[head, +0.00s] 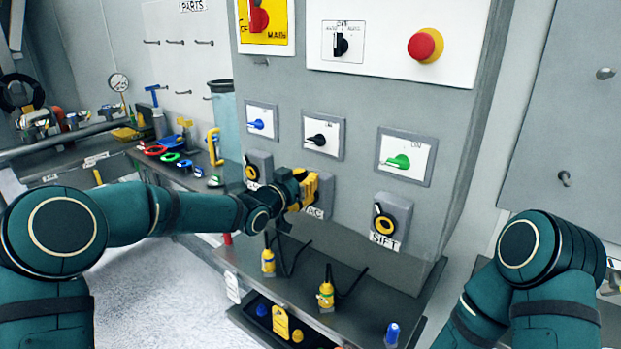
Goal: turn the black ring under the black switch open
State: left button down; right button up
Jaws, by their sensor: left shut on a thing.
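The black switch (319,139) sits on a white plate in the middle of the grey cabinet's front. My left gripper (308,189) is directly below it, against the grey mount (325,190) there. It is shut on the black ring at that place, and the gripper hides most or all of the ring, so I cannot tell how far it is turned. A label (314,212) shows partly below. My right arm is at the lower right, and its gripper is out of view.
Similar rings with yellow handles sit to the left (251,172) and right (385,222), under the blue switch (257,124) and green switch (398,161). A red button (425,45) is above.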

pick_arm(q)
jog(key=n, duration=0.1)
jog(key=w+a+n+p, duration=0.1)
jog(key=n, duration=0.1)
jog(key=shift+a, duration=0.15)
jog(key=shift+w+a+f+n+p, duration=0.2)
jog(key=shift+n+p, duration=0.1)
jog(key=shift+n, duration=0.45)
jog(key=shift+w+a+f+n+p, duration=0.1)
jog(key=shift+a+n+p, duration=0.15)
jog(key=shift+n, duration=0.5)
jog(key=c, duration=1.1)
grip_release()
jog(key=shift+d+f, duration=0.1)
jog(key=shift+o, duration=0.2)
jog(key=v, duration=1.2)
